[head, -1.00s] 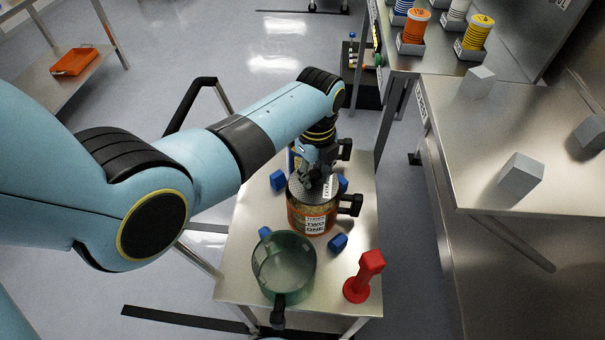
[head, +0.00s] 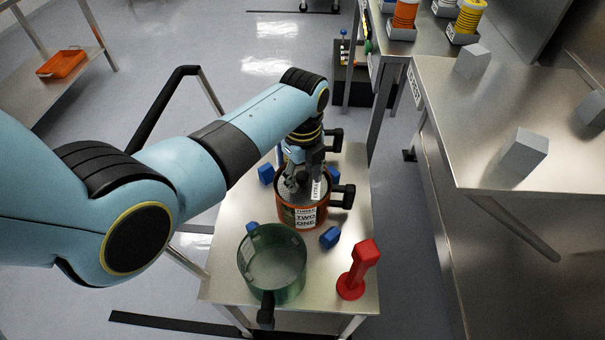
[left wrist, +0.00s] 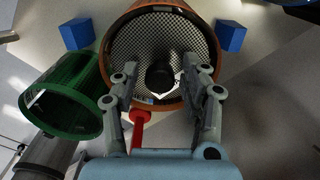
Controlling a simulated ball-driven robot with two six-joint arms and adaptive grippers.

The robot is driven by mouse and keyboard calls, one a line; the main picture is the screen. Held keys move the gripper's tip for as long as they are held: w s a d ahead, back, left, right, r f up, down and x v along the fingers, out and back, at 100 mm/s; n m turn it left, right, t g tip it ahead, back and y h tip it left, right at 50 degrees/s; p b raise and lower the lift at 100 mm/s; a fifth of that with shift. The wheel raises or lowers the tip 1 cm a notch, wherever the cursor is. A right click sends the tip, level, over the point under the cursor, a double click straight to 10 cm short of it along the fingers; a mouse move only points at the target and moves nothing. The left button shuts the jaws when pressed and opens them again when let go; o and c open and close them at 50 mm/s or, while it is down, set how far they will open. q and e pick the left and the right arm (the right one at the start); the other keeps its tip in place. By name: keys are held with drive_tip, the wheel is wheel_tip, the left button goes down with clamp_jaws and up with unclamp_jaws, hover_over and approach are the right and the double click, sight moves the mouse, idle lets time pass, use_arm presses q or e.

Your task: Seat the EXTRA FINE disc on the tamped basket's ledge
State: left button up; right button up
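The orange basket (head: 303,218) stands on the steel cart, with a label reading THREE, TWO, ONE. The EXTRA FINE disc (left wrist: 135,45) is a dark-and-white mesh plate with a black centre knob and a white tag; it lies inside the basket's orange rim (left wrist: 208,35) and looks roughly level. Whether it touches the ledge all round is hidden. My left gripper (left wrist: 168,72) is over the disc, its fingers spread on both sides of the knob with gaps visible. In the head view the left gripper (head: 302,178) is at the basket's mouth. My right gripper is not in view.
A green see-through vessel (head: 271,268) and a red tamper (head: 354,272) stand in front of the basket. Blue blocks (head: 330,237) sit close around it. A black handle (head: 343,195) juts right. The right-hand steel table (head: 470,130) carries grey blocks.

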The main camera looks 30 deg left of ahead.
sight(302, 176)
use_arm(q)
drive_tip(key=shift+r, duration=0.3)
wheel_tip(302, 176, up, 12)
drive_tip(key=p, duration=0.2)
drive_tip(key=shift+f, duration=0.15)
idle(0.4)
drive_tip(key=shift+s, duration=0.1)
